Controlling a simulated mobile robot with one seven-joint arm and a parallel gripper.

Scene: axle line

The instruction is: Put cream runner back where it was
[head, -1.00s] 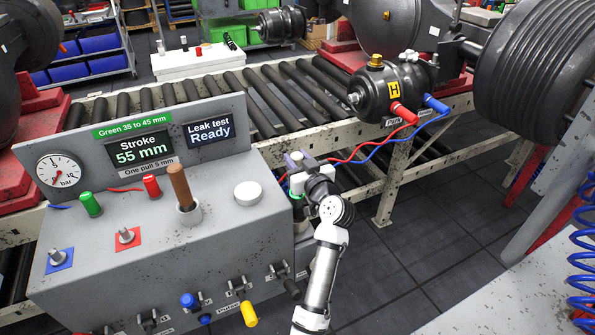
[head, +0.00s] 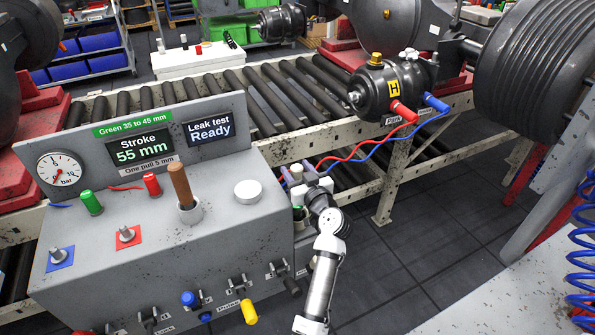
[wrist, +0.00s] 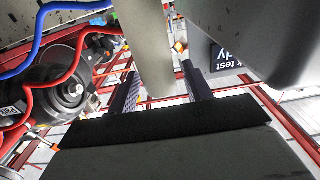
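The cream runner (head: 296,171) is a pale, rounded piece showing at my gripper, just off the right end of the grey test console. In the wrist view the cream runner (wrist: 146,45) reaches down from the top edge between my two fingers, nearer the left one. A gap shows on its right side. My gripper (head: 301,174) is open around it; in the wrist view the fingers of my gripper (wrist: 160,85) stand apart. The runner's lower part is hidden by my gripper in the head view.
The grey console (head: 235,225) with a brown lever (head: 180,186) stands left of my gripper. Red and blue hoses (head: 370,152) run close behind it to a black chamber (head: 385,88). The roller conveyor (head: 262,98) lies behind. The dark floor at right is open.

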